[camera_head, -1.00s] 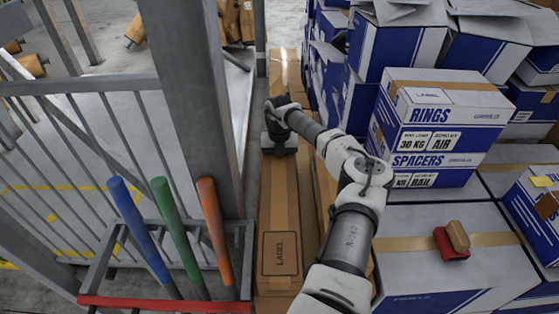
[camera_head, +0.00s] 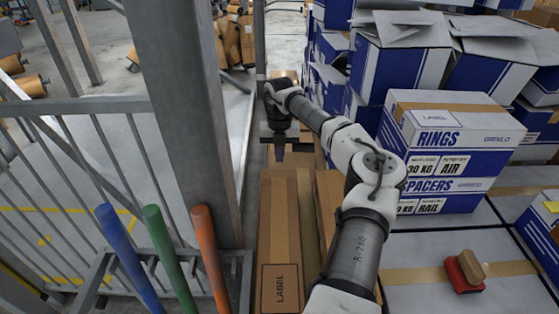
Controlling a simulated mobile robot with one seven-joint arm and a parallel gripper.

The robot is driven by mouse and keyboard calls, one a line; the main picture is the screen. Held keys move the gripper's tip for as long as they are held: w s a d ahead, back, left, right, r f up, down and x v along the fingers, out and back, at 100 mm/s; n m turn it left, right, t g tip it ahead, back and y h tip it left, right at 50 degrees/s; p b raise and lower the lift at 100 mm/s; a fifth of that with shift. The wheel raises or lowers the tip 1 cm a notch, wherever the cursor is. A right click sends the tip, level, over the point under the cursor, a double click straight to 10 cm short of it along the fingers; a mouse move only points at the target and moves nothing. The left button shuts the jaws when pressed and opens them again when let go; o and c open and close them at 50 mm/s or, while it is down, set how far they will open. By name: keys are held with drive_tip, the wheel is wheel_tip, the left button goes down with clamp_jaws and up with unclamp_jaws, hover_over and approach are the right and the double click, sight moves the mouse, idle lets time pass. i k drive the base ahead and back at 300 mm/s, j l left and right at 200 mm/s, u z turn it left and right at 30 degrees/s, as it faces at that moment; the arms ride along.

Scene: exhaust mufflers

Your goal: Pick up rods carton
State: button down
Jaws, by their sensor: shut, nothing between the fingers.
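A long narrow brown carton (camera_head: 279,235) with a tape strip and a "LABEL" mark lies lengthwise below my arm. No word "rods" is readable on it, so I cannot tell for sure that it is the rods carton. A second brown carton (camera_head: 328,195) lies close along its right side, partly hidden by my arm. My gripper (camera_head: 279,153) is shut and empty. It points down near the far end of the long carton, apparently above it; the exact gap is unclear.
A grey post (camera_head: 190,120) and railing stand left, with blue, green and orange bars (camera_head: 165,250) in front. Blue-white boxes crowd the right, including a "RINGS" and "SPACERS" box (camera_head: 450,150). A red-and-brown block (camera_head: 465,271) lies on a large box (camera_head: 425,285).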

sight(281, 290)
drive_tip(key=k, duration=1.5)
